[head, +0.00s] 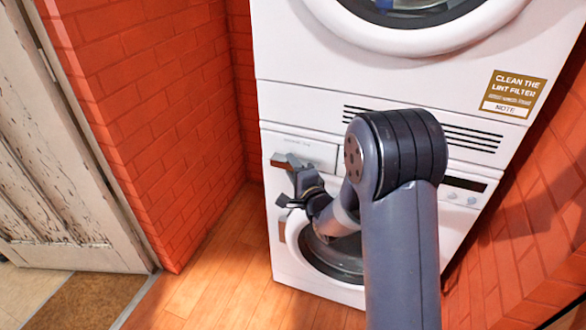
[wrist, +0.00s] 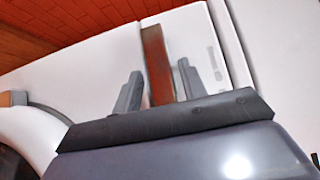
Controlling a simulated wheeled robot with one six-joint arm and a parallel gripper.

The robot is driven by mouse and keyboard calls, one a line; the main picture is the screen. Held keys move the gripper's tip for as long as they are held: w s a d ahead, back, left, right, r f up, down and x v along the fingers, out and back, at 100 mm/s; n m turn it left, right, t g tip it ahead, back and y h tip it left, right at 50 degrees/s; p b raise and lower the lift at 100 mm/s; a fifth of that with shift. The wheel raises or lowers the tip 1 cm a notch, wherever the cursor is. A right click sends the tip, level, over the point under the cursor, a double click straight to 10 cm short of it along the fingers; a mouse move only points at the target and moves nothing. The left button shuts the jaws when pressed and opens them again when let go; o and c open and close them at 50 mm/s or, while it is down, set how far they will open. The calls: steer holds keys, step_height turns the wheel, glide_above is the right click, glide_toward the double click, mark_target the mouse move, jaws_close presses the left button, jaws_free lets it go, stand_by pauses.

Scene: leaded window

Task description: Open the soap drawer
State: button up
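The soap drawer (head: 318,153) is the white panel at the upper left of the lower machine in the head view. It looks flush with the machine's front. Its brown bar handle (wrist: 156,62) stands between my gripper's fingers in the wrist view. My gripper (wrist: 160,69) is open, with a visible gap on each side of the handle. In the head view my gripper (head: 285,181) is at the drawer's left end, and my arm hides part of the machine.
The lower machine's round door (head: 338,258) is below the drawer, partly behind my arm. Another white machine (head: 300,60) is stacked above. Red brick walls (head: 160,120) flank both sides. A worn white door (head: 60,150) is at left. Wooden floor (head: 225,285) is clear at the lower left.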

steer(key=shift+c, duration=0.2)
steer(key=shift+f, duration=0.1)
jaws_close()
